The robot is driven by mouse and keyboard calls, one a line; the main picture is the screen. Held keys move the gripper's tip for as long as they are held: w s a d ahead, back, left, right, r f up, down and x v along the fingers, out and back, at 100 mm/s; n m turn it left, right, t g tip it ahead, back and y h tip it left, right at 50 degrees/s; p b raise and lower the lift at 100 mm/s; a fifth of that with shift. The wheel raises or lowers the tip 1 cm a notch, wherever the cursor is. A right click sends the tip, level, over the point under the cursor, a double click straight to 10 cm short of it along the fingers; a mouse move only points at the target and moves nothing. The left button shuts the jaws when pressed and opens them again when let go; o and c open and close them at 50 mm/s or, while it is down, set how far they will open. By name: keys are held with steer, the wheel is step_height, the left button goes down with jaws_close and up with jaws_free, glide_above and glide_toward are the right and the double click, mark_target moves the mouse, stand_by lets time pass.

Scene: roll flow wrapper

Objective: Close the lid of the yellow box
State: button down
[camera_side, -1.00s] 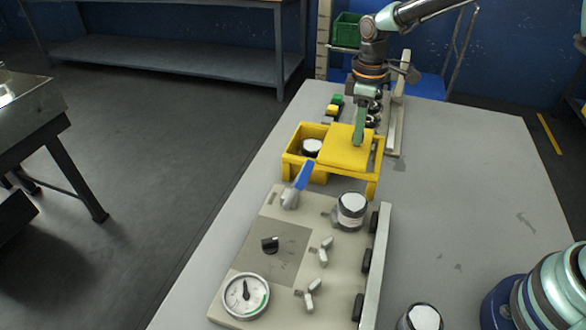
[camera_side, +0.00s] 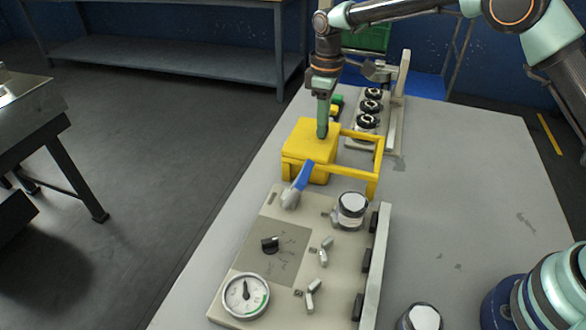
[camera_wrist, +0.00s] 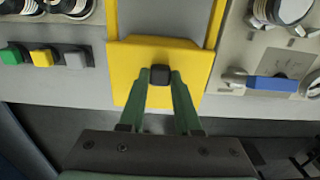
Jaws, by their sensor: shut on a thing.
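The yellow box (camera_side: 297,172) stands on the table, with its yellow sliding lid (camera_side: 303,136) covering its top; no open interior shows in the side view. Yellow rails (camera_side: 361,171) stick out from the box to the right, with nothing on them. My gripper (camera_side: 322,134) points down onto the lid. In the wrist view, my gripper (camera_wrist: 160,80) has its green fingers shut on a dark knob (camera_wrist: 160,73) on the lid (camera_wrist: 185,62). Whether a thin gap is left at the lid's far edge is hidden.
A control panel (camera_side: 275,245) with a blue-handled lever (camera_side: 302,177), a gauge (camera_side: 246,295) and a round jar-like part (camera_side: 351,207) stands just in front of the box. Black knobs (camera_side: 371,107) sit behind it. The table to the right is clear.

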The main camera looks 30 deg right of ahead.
steer(key=c, duration=0.7)
jaws_free()
steer(key=shift+w+a+r, duration=0.15)
steer(key=shift+w+a, duration=0.05)
steer(key=shift+a, duration=0.05)
steer(key=shift+o, duration=0.5)
steer(key=shift+d, duration=0.1)
step_height(320, 180, up, 12)
steer(key=shift+s, duration=0.1)
steer(key=s+d+r+m+t, duration=0.2)
steer(key=s+d+r, duration=0.2)
steer(key=s, duration=0.1)
steer(key=s+d+r+m+t, duration=0.1)
steer(key=s+d+r+m, duration=0.25)
steer(key=s, duration=0.25)
steer(key=s+d+f+m+t, duration=0.1)
steer(key=s+d+f, duration=0.1)
steer(key=s, duration=0.4)
steer(key=s+d+f+m+t, duration=0.1)
steer(key=s+d+f+m, duration=0.1)
steer(key=s, duration=0.4)
steer(key=shift+s+f+t, duration=0.4)
steer(key=shift+f, duration=0.3)
